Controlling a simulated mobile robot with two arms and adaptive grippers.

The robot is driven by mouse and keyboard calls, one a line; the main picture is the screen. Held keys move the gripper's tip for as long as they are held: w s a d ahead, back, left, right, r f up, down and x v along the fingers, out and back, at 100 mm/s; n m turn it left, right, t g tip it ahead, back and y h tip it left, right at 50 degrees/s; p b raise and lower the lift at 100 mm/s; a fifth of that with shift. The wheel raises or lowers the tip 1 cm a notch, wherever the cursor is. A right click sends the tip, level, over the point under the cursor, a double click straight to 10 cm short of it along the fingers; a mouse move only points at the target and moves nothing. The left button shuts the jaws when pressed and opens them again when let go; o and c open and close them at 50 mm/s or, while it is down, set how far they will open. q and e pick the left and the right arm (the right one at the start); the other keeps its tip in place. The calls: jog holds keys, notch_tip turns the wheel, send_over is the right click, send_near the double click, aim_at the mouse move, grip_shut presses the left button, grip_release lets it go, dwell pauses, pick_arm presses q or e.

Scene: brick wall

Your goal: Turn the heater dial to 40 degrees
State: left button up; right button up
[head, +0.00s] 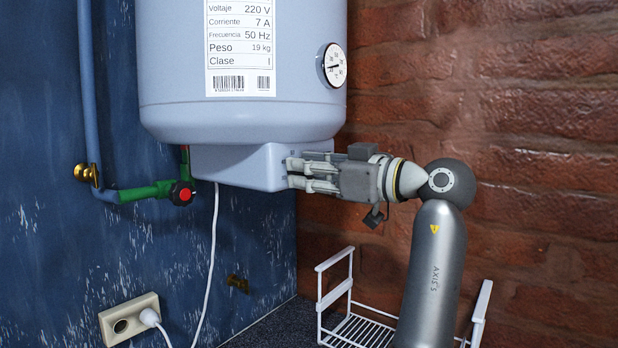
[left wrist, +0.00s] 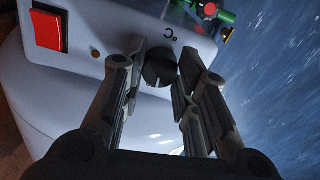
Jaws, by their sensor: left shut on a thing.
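The heater (head: 242,118) is a light blue-grey tank on the wall with a box-like housing (head: 235,165) below it. In the left wrist view, its black round dial (left wrist: 160,66) sits on the housing near a "°C" mark. My left gripper (head: 291,173) reaches the right end of the housing, its fingers pointing left. In the left wrist view, the two fingers (left wrist: 160,78) are shut on the dial, one on each side. A notch shows on the dial's edge, but its setting cannot be read. The head view does not show the dial. My right gripper is not in view.
A red switch (left wrist: 47,30) is beside the dial. A round gauge (head: 332,65) is on the tank's side. A green pipe with a red valve (head: 182,193) is at lower left. A plugged socket (head: 130,318) and a white wire rack (head: 352,333) are below. The brick wall is close behind my arm.

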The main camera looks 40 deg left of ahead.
pick_arm(q)
jog(key=shift+n+b, duration=2.7)
jog(key=shift+n, duration=2.4)
jog(key=o, duration=1.1)
jog(key=shift+c, duration=0.2)
